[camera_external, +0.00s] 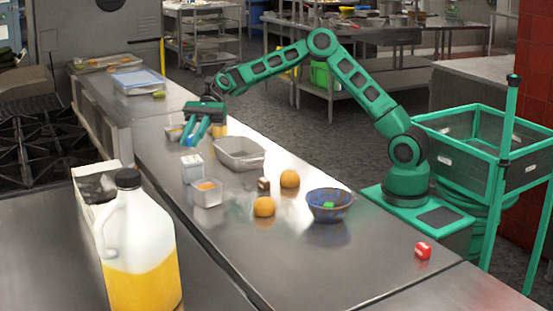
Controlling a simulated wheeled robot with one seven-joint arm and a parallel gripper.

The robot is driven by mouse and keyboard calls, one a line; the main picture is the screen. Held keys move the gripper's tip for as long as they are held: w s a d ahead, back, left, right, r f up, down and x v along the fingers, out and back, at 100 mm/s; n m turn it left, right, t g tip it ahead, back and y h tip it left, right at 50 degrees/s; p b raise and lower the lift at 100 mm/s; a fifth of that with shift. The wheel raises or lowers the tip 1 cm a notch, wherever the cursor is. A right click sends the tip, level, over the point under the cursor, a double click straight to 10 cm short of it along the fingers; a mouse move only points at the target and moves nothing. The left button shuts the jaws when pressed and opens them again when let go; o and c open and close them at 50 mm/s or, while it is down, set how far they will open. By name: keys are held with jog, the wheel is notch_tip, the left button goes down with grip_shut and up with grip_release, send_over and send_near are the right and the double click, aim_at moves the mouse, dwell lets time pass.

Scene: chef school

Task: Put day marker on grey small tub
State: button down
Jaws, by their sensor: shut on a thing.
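My gripper (197,137) points down over the far left part of the steel counter. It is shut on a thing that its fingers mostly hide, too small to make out. A grey small tub (207,196) with orange contents stands nearer the camera, apart from my gripper. Another small tub (173,133) stands just left of my gripper. I cannot tell which thing is the day marker.
Two orange-brown round items (290,179) and a blue bowl (329,212) stand to the right. A large jug (138,250) stands in front.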

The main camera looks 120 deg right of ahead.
aim_at(191, 160)
jog(key=shift+w+d+f, duration=0.15)
jog(key=shift+d+f, duration=0.2)
jog(key=shift+d, duration=0.1)
jog(key=shift+f, duration=1.9)
jog(key=c, duration=1.6)
grip_release()
jog(key=shift+f, duration=0.1)
jog(key=v, duration=1.2)
jog(key=shift+a, duration=0.1)
